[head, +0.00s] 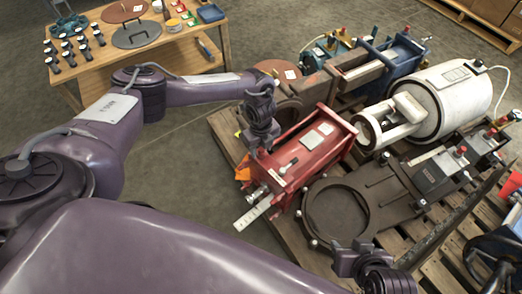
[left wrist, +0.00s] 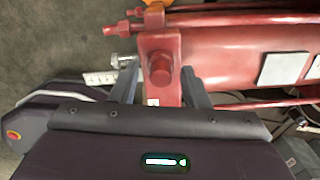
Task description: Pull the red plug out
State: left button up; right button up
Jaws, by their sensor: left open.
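The red plug (left wrist: 160,76) shows in the left wrist view as a round red knob on the end block (left wrist: 158,44) of a red cylinder unit. The red unit (head: 310,155) lies on the pallet in the head view. My left gripper (head: 264,145) is over the near end of this unit. In the left wrist view its two fingers (left wrist: 160,90) are open, one on each side of the plug, with gaps between. Whether they are down at the plug's height I cannot tell. My right gripper (head: 352,258) is low in the head view, over the pallet's near side; its jaw state is unclear.
A dark flanged valve body (head: 385,190), a white motor-like unit (head: 450,100) and a blue unit (head: 402,55) crowd the wooden pallet (head: 228,140). A wooden table (head: 160,58) with small parts stands at the upper left. Bare floor lies between.

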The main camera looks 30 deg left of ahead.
aim_at(261, 149)
dwell(0.6)
pick_arm(q)
grip_shut()
dwell(0.6)
jog(key=shift+r, duration=0.1)
jog(key=shift+r+p, duration=2.9)
jog(key=shift+r, duration=0.05)
